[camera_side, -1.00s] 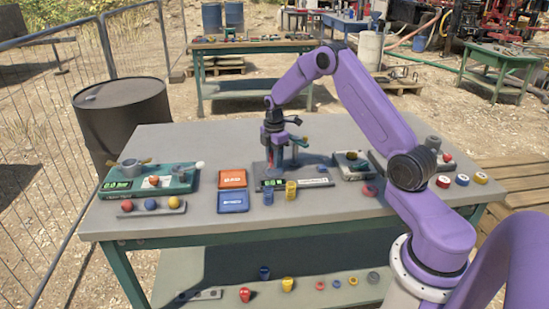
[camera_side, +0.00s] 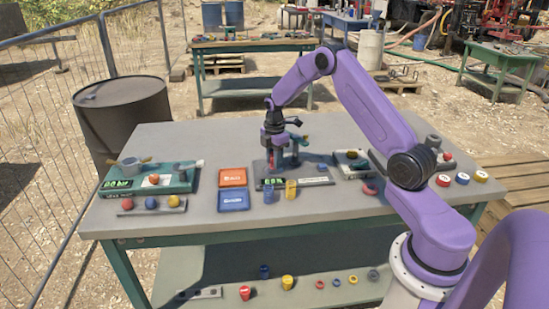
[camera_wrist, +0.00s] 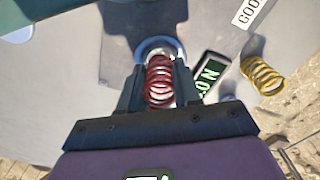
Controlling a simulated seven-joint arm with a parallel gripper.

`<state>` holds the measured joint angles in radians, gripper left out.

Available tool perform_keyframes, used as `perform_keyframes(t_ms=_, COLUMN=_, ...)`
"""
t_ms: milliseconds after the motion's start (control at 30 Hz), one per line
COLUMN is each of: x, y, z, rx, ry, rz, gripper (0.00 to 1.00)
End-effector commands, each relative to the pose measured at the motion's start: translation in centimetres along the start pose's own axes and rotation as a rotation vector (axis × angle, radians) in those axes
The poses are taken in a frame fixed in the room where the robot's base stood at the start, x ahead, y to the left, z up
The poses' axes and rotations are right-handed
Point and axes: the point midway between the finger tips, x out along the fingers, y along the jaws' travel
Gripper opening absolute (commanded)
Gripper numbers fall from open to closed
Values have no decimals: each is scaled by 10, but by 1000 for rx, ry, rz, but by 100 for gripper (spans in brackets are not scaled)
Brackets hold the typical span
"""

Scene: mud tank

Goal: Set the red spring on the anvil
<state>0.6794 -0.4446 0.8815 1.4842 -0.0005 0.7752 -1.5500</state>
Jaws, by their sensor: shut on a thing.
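My gripper (camera_side: 273,146) is shut on the red spring (camera_wrist: 159,82), which stands between the two fingers in the wrist view. In the side view the spring is a small red patch under my gripper, mostly hidden. The anvil, a round pale metal disc (camera_wrist: 158,45), shows just beyond the spring in the wrist view. The spring overlaps its near part, and I cannot tell whether they touch.
A yellow spring (camera_side: 290,189) and a blue spring (camera_side: 268,194) stand in front of the tester. An orange-red tray (camera_side: 232,177) and a blue tray (camera_side: 233,201) lie to the left. A green device (camera_side: 180,180) sits farther left. The front right tabletop is mostly clear.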

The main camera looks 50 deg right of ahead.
Motion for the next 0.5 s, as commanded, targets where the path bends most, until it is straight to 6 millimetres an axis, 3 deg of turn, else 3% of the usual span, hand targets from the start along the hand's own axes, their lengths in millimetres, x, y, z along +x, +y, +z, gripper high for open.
perform_keyframes(t_ms=500, x=9, y=0, z=0, rx=0, ry=0, rz=0, gripper=3)
